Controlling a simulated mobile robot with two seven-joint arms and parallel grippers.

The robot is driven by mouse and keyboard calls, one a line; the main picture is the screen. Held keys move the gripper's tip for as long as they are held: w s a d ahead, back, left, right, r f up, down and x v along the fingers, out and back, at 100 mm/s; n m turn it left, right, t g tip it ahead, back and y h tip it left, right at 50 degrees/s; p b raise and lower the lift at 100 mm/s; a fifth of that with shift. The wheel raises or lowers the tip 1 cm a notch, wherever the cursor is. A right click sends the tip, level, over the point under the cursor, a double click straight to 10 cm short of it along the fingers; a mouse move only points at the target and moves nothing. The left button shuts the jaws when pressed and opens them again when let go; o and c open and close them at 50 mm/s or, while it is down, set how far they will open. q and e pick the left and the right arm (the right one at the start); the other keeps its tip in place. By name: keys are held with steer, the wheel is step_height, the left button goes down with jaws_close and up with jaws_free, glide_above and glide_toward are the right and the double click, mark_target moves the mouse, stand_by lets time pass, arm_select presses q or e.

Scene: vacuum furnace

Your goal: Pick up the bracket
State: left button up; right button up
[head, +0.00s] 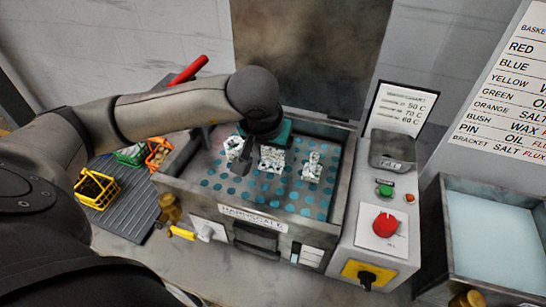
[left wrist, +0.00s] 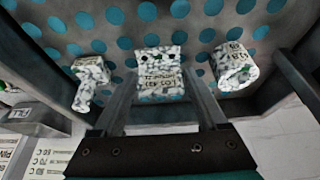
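The bracket (head: 272,158) is a white, speckled, crusted block in the middle of three parts on the blue-dotted floor of the open furnace box (head: 218,190). In the left wrist view the bracket (left wrist: 160,72) shows small dark holes and printed lettering. My left gripper (head: 262,160) is above it, pointing down. In the left wrist view its two fingers (left wrist: 162,82) are apart, one on each side of the bracket. I cannot tell whether they touch it. The gripper partly hides the bracket in the head view. My right gripper is not in view.
A round bush (left wrist: 234,66) and a pin-like part (left wrist: 90,80) lie on either side of the bracket. The box walls surround them. Coloured baskets (head: 97,189) stand on a ribbed mat at left. A control box with a red knob (head: 385,224) and a pale liquid tank (head: 490,235) are at right.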

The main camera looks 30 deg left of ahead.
arm_select(q)
jaws_close()
stand_by(0.4)
steer(key=shift+r, duration=0.15)
